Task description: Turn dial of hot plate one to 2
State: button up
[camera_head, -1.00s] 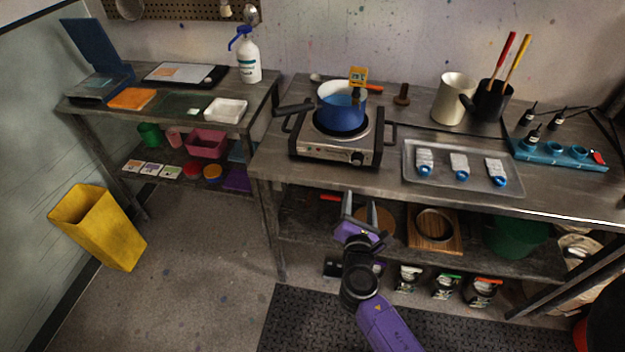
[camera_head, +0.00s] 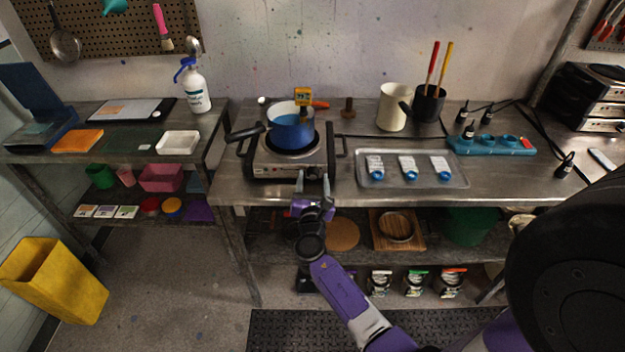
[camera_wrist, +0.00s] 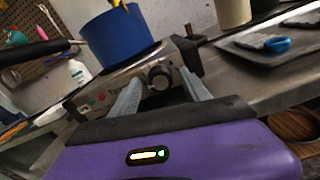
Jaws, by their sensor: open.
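The hot plate (camera_head: 262,171) stands on the steel bench with a blue pot (camera_head: 290,133) on its burner. Its black dial (camera_wrist: 159,76) is on the front panel and shows between my fingers in the wrist view, some way beyond the tips. In the head view the dial is small, just above my gripper. My gripper (camera_head: 312,184) is open and empty, low in front of the hot plate near the bench's front edge. The wrist view also shows my gripper (camera_wrist: 162,92). The dial's markings are too small to read.
A yellow thermometer (camera_head: 303,96) is at the pot, whose handle (camera_head: 246,132) points left. A tray (camera_head: 400,182) with several blue-ended items lies to the right. A lower shelf holds a wooden board (camera_head: 412,240). Two hot plates (camera_head: 585,100) are stacked at the far right.

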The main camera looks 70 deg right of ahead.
grip_shut()
dwell(0.4)
jog(key=m+b, duration=0.3)
jog(key=shift+f+m+b, duration=0.2)
jog(key=shift+m+b, duration=0.2)
jog(key=m+b, duration=0.3)
jog(key=shift+m, duration=0.3)
jog(key=m+b, duration=0.3)
jog(key=shift+s, duration=0.1)
jog(key=shift+m+b, duration=1.25)
jog(key=shift+m, duration=0.55)
jog(key=shift+r, duration=0.1)
